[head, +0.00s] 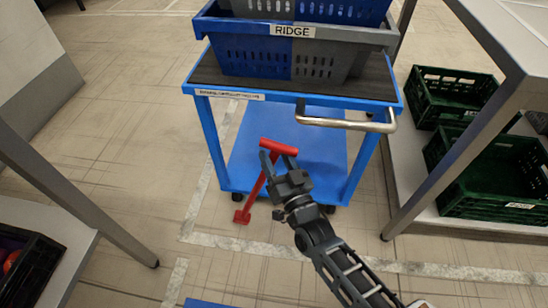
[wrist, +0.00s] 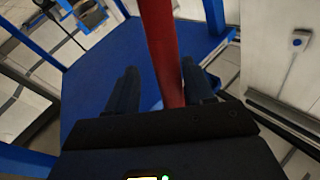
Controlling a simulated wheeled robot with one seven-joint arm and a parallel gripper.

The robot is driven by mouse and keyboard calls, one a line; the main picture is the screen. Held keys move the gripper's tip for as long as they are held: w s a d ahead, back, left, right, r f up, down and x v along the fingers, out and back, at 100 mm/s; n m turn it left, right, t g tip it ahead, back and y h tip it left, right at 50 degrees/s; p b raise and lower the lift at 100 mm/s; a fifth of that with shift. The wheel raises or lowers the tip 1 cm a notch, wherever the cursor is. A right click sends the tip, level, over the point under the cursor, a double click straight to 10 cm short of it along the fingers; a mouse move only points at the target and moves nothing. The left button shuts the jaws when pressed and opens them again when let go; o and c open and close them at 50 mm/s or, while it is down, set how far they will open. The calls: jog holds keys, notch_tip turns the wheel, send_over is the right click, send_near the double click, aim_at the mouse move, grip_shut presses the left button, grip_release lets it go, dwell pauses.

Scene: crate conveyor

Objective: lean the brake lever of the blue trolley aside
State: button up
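The blue trolley (head: 243,95) stands ahead in the head view. Its red brake lever (head: 257,192) rises from a small red foot near the floor to a crossbar handle, slanting up to the right in the picture. My gripper (head: 278,161) is at the upper lever, just below the handle. In the wrist view the red lever (wrist: 165,50) passes between the two fingers of my gripper (wrist: 160,85). The fingers are apart, with a gap on the left of the lever. The right finger is close to it; whether they touch I cannot tell.
Blue and grey crates, one labelled RIDGE (head: 292,31), sit on the trolley's top. A metal handle bar (head: 345,124) sticks out above my arm. Green crates (head: 500,180) lie on a shelf at right. Tables stand at both sides; the floor at front left is clear.

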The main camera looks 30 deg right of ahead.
jog(key=shift+a, duration=0.15)
dwell(0.3)
jog(key=shift+s, duration=0.1)
jog(key=s+f+p, duration=0.1)
jog(key=s, duration=0.6)
jog(key=shift+s+a+f+p, duration=0.15)
jog(key=shift+s+a+p, duration=0.05)
jog(key=shift+s+p, duration=0.1)
dwell(0.4)
jog(key=s+r+n+g+y, duration=0.15)
jog(key=s+r, duration=0.25)
jog(key=s, duration=0.8)
jog(key=s+r+n+g, duration=0.15)
jog(key=s+r, duration=0.25)
jog(key=s, duration=0.8)
jog(key=s+r+g+p, duration=0.1)
jog(key=s+r+g, duration=0.1)
jog(key=s+r, duration=0.75)
notch_tip(320, 180, up, 25)
jog(key=w+p, duration=0.1)
jog(key=p, duration=2.3)
jog(key=shift+w+d+r+n, duration=0.15)
jog(key=shift+d+n, duration=0.15)
jog(key=shift+n, duration=0.1)
